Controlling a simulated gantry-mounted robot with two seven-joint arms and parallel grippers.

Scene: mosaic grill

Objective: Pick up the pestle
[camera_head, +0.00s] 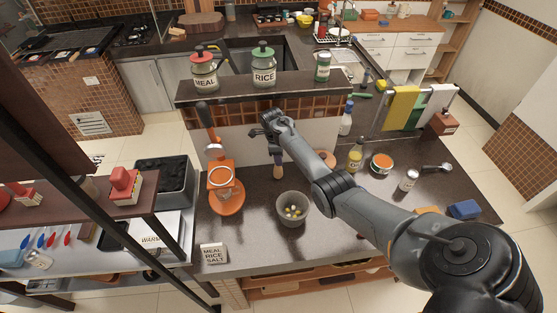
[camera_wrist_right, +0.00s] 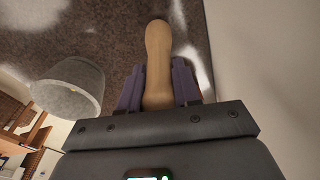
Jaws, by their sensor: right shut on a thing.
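The pestle (camera_head: 278,172) is a tan, rounded wooden piece at the middle of the counter in the head view. My right gripper (camera_head: 276,153) is shut on it, with the pestle pointing down from the fingers. In the right wrist view the pestle (camera_wrist_right: 158,55) lies between the two purple finger pads (camera_wrist_right: 158,88). Whether its lower end touches the counter is hard to tell. A grey mortar bowl (camera_head: 292,221) with yellow and white bits in it stands in front of the pestle, apart from it. The mortar also shows in the wrist view (camera_wrist_right: 70,88). My left gripper is not in view.
An orange press (camera_head: 226,203) stands left of the mortar. A small sign (camera_head: 213,254) is near the front edge. A raised ledge (camera_head: 228,93) behind holds meal and rice jars. Bottles and an orange-topped bowl (camera_head: 381,163) stand to the right, beyond my arm.

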